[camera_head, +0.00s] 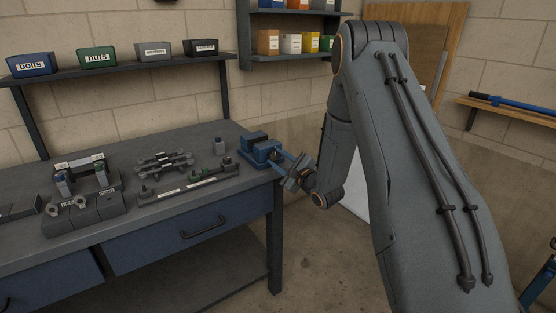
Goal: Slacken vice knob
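A blue vice (262,150) sits at the right end of the dark workbench, near its edge. Its knob or handle end faces my gripper and is too small and partly hidden to make out clearly. My gripper (290,176) is just to the right of the vice and a little below it, at the bench's right edge. The fingertips are at or very near the front of the vice. I cannot tell whether they touch it or whether they are open or shut.
The workbench (150,220) holds fixtures, a rail jig (195,183) and blocks (85,210) left of the vice. A shelf above carries labelled bins (98,57). A blue tool (510,103) rests on a shelf at the right.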

